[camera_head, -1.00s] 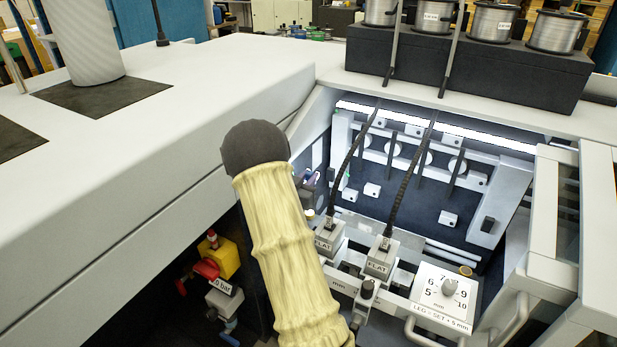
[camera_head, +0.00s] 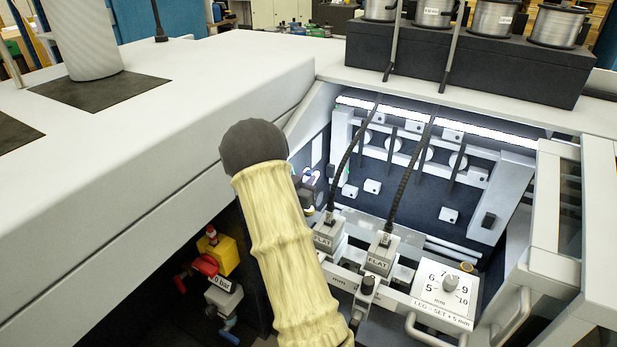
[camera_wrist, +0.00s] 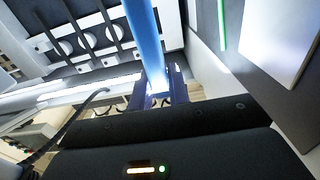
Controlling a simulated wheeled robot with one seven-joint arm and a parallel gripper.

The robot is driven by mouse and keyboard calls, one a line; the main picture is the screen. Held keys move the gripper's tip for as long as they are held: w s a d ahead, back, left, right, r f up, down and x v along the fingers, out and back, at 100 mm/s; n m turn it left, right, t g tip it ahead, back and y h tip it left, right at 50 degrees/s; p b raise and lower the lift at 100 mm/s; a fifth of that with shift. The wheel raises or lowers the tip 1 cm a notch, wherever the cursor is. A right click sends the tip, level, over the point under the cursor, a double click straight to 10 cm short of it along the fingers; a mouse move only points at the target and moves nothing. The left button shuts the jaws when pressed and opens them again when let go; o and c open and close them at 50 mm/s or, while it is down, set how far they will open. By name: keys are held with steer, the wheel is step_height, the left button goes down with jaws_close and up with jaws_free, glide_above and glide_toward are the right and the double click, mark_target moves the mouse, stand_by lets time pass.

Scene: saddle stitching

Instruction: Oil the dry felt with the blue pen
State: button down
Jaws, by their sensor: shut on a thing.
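In the wrist view, the blue pen (camera_wrist: 146,38) is a thick blue shaft running up from between my gripper's fingers (camera_wrist: 158,92). My gripper is shut on it; the pen's upper end is out of frame. In the head view my sleeved arm hides most of the gripper; a small bright, bluish part of it shows beside the sleeve, inside the machine's bay. A row of pale round discs (camera_head: 457,161) sits on the bay's back wall, also seen in the wrist view (camera_wrist: 88,40). I cannot tell which felt is dry, or whether these discs are felts.
Two stitching heads marked FLAT (camera_head: 379,262) with black hoses stand at the front of the bay. A dial plate (camera_head: 446,290) is at right. Wire spools (camera_head: 493,24) stand on a dark block above. A red-and-yellow valve (camera_head: 222,256) is at lower left. A pale wall flanks my gripper's right.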

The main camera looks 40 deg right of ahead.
mark_target(309, 172)
steer(key=shift+f+b, duration=0.35)
steer(key=shift+f, duration=0.1)
steer(key=shift+r, duration=0.1)
steer(key=shift+r+p, duration=1.25)
steer(key=shift+r, duration=0.7)
steer(key=shift+f, duration=0.15)
steer(key=shift+f+b, duration=1.05)
steer(key=shift+f, duration=0.1)
steer(key=shift+f+b, duration=0.65)
steer(key=shift+f, duration=0.1)
steer(key=shift+r+p, duration=1.3)
steer(key=shift+r, duration=0.75)
